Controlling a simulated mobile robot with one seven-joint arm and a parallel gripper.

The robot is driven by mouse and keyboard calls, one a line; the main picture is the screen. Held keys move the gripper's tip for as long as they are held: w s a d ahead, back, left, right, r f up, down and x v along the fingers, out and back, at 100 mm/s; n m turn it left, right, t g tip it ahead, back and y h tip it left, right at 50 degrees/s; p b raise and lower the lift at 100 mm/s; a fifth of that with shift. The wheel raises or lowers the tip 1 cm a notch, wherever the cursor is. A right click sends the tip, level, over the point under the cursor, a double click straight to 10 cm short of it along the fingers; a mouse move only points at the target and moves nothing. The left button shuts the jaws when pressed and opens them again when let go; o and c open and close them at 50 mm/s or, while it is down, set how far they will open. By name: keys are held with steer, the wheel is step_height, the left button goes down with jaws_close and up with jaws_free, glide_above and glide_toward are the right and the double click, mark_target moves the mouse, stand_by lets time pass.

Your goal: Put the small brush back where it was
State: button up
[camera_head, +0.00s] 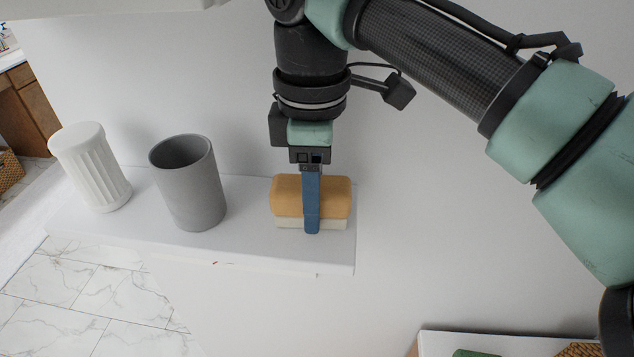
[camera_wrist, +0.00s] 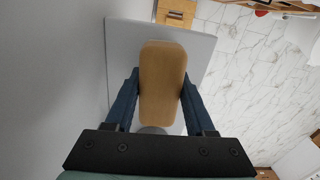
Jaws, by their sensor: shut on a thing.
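The small brush has a tan, rounded wooden back (camera_head: 290,193) with a pale strip below it, likely its bristles. It is at the right end of a white shelf (camera_head: 270,257), close to the wall. My gripper (camera_head: 312,228) points down with its blue fingers astride the brush. In the wrist view the tan back (camera_wrist: 162,85) lies lengthwise between the two fingers (camera_wrist: 160,100), which press on its long sides. The brush looks level, at or very near the shelf surface; I cannot tell whether it touches.
A grey cup (camera_head: 188,185) stands on the shelf left of the brush, with free shelf between them. A white fluted cup (camera_head: 92,170) stands further left. The wall is close behind. The shelf's right edge is just past the brush. A white surface with a basket (camera_head: 580,350) is at lower right.

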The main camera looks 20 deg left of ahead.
steer(key=shift+f, duration=0.1)
steer(key=o, duration=1.2)
steer(key=shift+f+b, duration=0.3)
steer(key=shift+b, duration=0.65)
steer(key=r, duration=0.5)
steer(key=a+r+b, duration=0.1)
steer(key=r, duration=0.1)
steer(key=shift+w+r, duration=0.15)
steer(key=shift+w, duration=0.1)
steer(key=shift+r, duration=0.35)
steer(key=shift+s+f, duration=0.1)
